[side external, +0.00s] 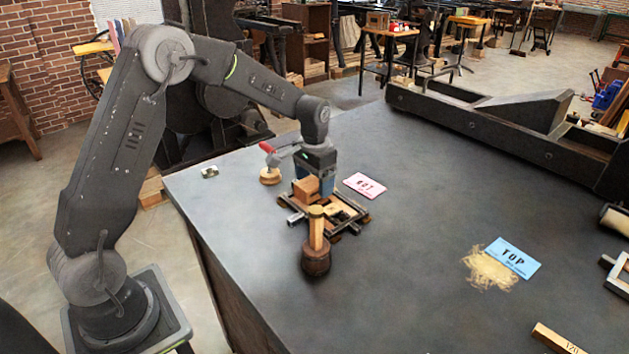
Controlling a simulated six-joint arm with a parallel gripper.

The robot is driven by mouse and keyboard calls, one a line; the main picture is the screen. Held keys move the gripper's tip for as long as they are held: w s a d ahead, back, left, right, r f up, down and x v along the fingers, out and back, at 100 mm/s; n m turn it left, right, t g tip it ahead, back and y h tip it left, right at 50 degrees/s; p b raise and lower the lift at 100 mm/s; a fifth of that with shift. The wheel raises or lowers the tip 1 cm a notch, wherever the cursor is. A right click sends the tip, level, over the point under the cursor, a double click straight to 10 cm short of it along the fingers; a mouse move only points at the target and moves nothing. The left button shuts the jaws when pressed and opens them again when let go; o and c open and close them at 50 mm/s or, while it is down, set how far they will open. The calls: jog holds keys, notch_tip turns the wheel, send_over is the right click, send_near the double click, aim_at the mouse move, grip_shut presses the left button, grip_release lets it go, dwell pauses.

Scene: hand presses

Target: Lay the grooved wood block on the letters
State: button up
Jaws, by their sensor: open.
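A brown wood block (305,190), which looks like the grooved block, is at the left part of a dark metal frame (352,222) on the table. The frame holds small wood and metal pieces; the letters are too small to make out. My gripper (313,187) points down at the block, its jaws open around or right beside it; I cannot tell if they touch it. My gripper hides part of the block, and its groove does not show. I cannot tell whether the block rests on the letters or just above them.
A wood mallet (316,258) stands upright in front of the frame. A red-handled tool (270,174) stands behind left. A pink card (365,186) and a blue card (513,257) beside straw-coloured shavings (487,271) lie right. The dark table (430,180) is clear between the cards.

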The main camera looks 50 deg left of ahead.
aim_at(314, 181)
jog(key=s+d+r+t, duration=0.1)
jog(key=s+r, duration=0.1)
jog(key=r, duration=0.6)
jog(key=s+d+r, duration=0.2)
jog(key=s+r, duration=0.1)
jog(key=r, duration=0.5)
jog(key=s+d+t, duration=0.2)
jog(key=s+d, duration=0.1)
jog(key=s, duration=0.8)
jog(key=s+d+t, duration=0.2)
jog(key=s+d, duration=0.1)
jog(key=s, duration=0.7)
jog(key=shift+s+d+f+t, duration=0.3)
jog(key=shift+s, duration=0.05)
